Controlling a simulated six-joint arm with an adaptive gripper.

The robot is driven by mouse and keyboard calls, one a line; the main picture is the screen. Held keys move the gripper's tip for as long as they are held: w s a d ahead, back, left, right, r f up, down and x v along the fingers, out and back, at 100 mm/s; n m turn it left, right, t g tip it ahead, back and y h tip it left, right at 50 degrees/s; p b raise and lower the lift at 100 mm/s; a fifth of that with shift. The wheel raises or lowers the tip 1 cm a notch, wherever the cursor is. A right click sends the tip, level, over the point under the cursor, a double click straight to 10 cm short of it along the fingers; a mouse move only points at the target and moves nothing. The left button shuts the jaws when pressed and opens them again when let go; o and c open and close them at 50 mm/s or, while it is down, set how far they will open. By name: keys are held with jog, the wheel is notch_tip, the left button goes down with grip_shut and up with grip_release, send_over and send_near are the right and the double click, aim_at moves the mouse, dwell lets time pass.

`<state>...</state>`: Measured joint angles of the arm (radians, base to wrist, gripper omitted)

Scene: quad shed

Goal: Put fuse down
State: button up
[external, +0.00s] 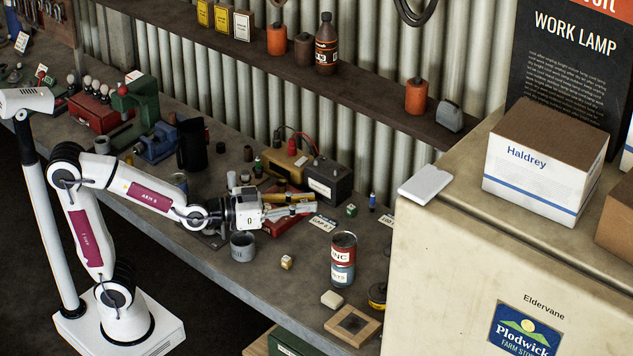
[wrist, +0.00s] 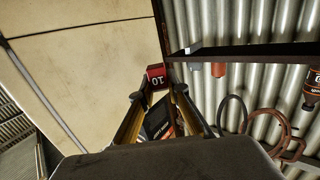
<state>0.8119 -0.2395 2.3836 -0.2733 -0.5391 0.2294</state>
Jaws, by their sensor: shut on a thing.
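A small red fuse marked "10" (wrist: 156,78) sits between the fingertips of my gripper (wrist: 158,92) in the wrist view. My gripper is shut on it. In the external view my gripper (external: 314,208) reaches out to the right, roughly level, above the workbench (external: 216,268). The fuse is too small to make out at the fingertips there.
A grey mug (external: 243,246) is below my wrist. A dark battery (external: 328,180) stands behind the fingers. A tall cream cabinet (external: 440,240) is at the right. Bare bench lies around the mug.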

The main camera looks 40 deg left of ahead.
jog(key=shift+s+a+r, duration=0.25)
jog(key=shift+a+r, duration=0.15)
jog(key=shift+r, duration=0.2)
jog(key=shift+s+a+r, duration=0.3)
jog(key=shift+a+r, duration=0.1)
jog(key=shift+r, duration=0.15)
jog(key=shift+s+a+r, duration=0.25)
jog(key=shift+a+r, duration=0.15)
jog(key=shift+r, duration=0.2)
jog(key=shift+s+d, duration=0.1)
jog(key=w+a+n+t+y, duration=0.1)
jog(key=w+a+n+y, duration=0.1)
jog(key=a, duration=0.8)
jog(key=w+a+n+t+y, duration=0.1)
jog(key=w+a+n+y, duration=0.2)
jog(key=a, duration=0.8)
jog(key=w+a+n+t+y, duration=0.1)
jog(key=w+a+n+y, duration=0.1)
jog(key=w+a+y, duration=0.4)
jog(key=w+a, duration=0.1)
jog(key=a, duration=0.4)
jog(key=shift+a+n+t, duration=0.15)
jog(key=shift+n+t, duration=0.15)
jog(key=shift+t, duration=0.1)
